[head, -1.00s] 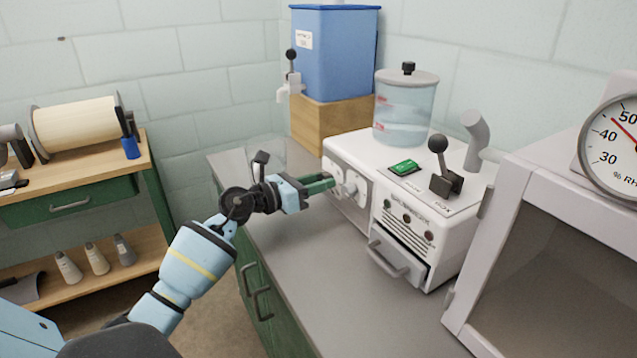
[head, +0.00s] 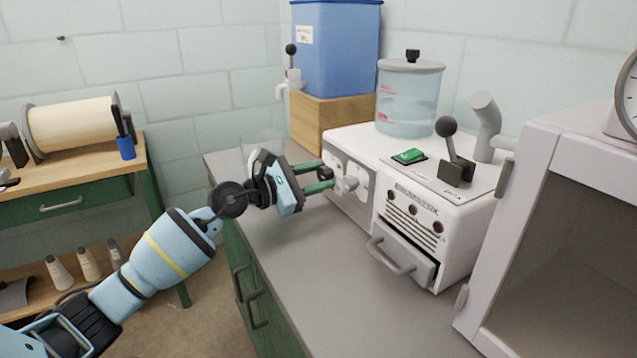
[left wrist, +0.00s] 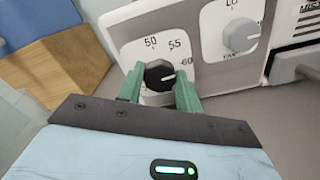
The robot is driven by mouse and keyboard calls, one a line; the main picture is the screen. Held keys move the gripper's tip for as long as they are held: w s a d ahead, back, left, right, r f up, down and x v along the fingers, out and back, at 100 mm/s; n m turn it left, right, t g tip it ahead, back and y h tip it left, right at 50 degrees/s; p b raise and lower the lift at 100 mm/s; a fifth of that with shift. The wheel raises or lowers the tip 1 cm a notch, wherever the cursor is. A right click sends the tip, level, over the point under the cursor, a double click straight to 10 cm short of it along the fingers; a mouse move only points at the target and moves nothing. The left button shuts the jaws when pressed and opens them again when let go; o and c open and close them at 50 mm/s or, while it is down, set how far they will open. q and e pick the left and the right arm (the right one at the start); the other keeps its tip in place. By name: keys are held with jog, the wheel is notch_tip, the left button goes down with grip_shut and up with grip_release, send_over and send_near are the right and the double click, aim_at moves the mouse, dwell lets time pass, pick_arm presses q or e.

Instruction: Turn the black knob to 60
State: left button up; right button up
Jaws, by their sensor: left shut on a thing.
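The black knob (left wrist: 158,74) sits on a white dial plate marked 50, 55 and 60 (left wrist: 187,62) in the left wrist view. A pale line on its face points right, toward the side of the 60; its exact reading is hard to tell. My left gripper (left wrist: 160,85) is shut on the knob, with one green finger on each side. In the head view my left gripper (head: 330,177) reaches from the left to the front of the white machine (head: 362,150). The black knob is hard to make out there. My right gripper is not in view.
A grey-white knob (left wrist: 240,37) on its own plate is right of the black knob. The machine has a black lever (head: 455,150), a green switch (head: 408,156) and a drawer with a handle (head: 392,256). The grey counter (head: 300,290) in front is clear.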

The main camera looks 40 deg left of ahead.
pick_arm(q)
jog(key=shift+m, duration=0.4)
jog(key=o, duration=1)
jog(key=b+v, duration=0.1)
jog(key=v, duration=0.5)
jog(key=shift+s+f, duration=0.1)
jog(key=shift+s+a, duration=0.25)
jog(key=shift+s, duration=0.45)
jog(key=shift+a, duration=0.1)
